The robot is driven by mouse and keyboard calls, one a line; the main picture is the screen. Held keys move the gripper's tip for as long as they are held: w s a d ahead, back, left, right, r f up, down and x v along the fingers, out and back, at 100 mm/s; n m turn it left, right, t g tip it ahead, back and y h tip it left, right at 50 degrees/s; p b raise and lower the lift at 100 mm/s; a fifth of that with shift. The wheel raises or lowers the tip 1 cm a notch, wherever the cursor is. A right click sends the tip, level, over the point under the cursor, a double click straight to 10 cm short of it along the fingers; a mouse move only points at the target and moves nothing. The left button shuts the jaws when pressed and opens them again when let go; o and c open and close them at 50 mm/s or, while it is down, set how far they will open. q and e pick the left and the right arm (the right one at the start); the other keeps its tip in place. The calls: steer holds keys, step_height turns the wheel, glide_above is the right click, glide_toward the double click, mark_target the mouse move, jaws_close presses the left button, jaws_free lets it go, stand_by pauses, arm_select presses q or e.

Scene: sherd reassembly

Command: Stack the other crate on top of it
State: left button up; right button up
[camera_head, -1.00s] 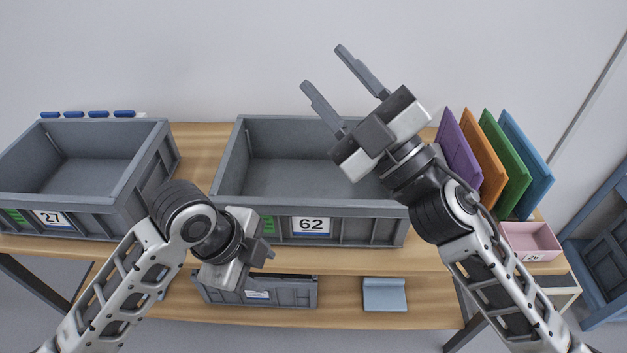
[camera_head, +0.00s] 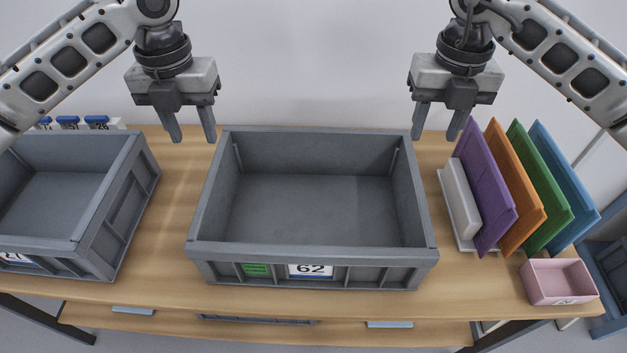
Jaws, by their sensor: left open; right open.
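A grey crate labelled 62 (camera_head: 313,252) stands in the middle of the tabletop, empty inside. A second grey crate labelled 27 (camera_head: 103,208) stands on the table to its left, cut off by the picture edge; the part of its inside that shows is empty. My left gripper (camera_head: 193,137) is open and empty, pointing down above the back left corner of crate 62. My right gripper (camera_head: 433,135) is open and empty, pointing down above the back right corner of crate 62. Neither gripper clearly touches a crate.
Purple (camera_head: 482,185), orange (camera_head: 510,187), green (camera_head: 541,188) and blue (camera_head: 567,187) panels stand upright at the right, beside a white block (camera_head: 461,196). A small pink bin (camera_head: 558,280) sits at the front right. Blue-topped items (camera_head: 98,122) stand behind crate 27. Bare wood (camera_head: 178,190) separates the crates.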

mark_target(214, 192)
arm_select(q)
steer(key=f, duration=1.5)
steer(key=shift+s+f, duration=0.3)
steer(key=shift+f, duration=0.05)
arm_select(e)
steer(key=f, duration=1.5)
steer(key=shift+s+f, duration=0.3)
arm_select(q)
jaws_close()
arm_select(e)
jaws_close()
arm_select(q)
steer(key=shift+r, duration=0.1)
arm_select(e)
steer(key=shift+r, duration=0.1)
